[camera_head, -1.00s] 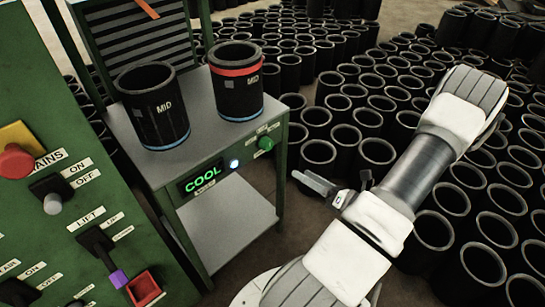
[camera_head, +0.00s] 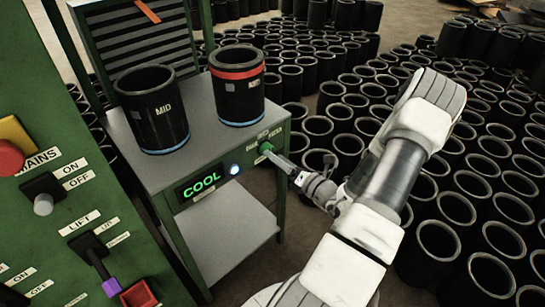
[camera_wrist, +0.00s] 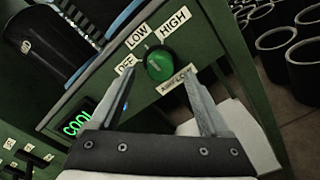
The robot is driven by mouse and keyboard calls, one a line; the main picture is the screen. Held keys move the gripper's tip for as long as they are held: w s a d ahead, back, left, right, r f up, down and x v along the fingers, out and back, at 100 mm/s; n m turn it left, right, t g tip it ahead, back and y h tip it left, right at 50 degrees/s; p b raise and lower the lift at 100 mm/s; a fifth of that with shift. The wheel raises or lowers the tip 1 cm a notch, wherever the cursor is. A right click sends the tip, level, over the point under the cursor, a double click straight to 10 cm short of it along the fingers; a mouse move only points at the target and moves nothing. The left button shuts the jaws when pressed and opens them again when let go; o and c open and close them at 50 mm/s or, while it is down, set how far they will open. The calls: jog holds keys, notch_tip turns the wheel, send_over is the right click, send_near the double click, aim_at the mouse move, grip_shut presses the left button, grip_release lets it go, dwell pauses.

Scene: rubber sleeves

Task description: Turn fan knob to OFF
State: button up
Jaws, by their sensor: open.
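The green fan knob (camera_wrist: 159,66) sits on the green front of the cooling table, below the LOW (camera_wrist: 138,36) and HIGH (camera_wrist: 174,21) labels and right of the OFF label (camera_wrist: 126,64). In the wrist view my gripper (camera_wrist: 160,73) is open, with one finger to each side of the knob. The left fingertip overlaps the edge of the OFF label. I cannot tell whether the fingers touch the knob or which label it points at. In the head view my gripper (camera_head: 273,155) reaches the knob (camera_head: 266,147) from the right.
Two black sleeves marked MID, one with a blue band (camera_head: 152,110) and one with a red band (camera_head: 238,85), stand on the grey tabletop (camera_head: 205,148). A lit COOL display (camera_head: 201,185) is left of the knob. A green control panel (camera_head: 60,225) stands at left. Many sleeves cover the floor.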

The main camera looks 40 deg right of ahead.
jog(key=shift+w+a, duration=0.1)
jog(key=shift+w, duration=1.25)
grip_shut()
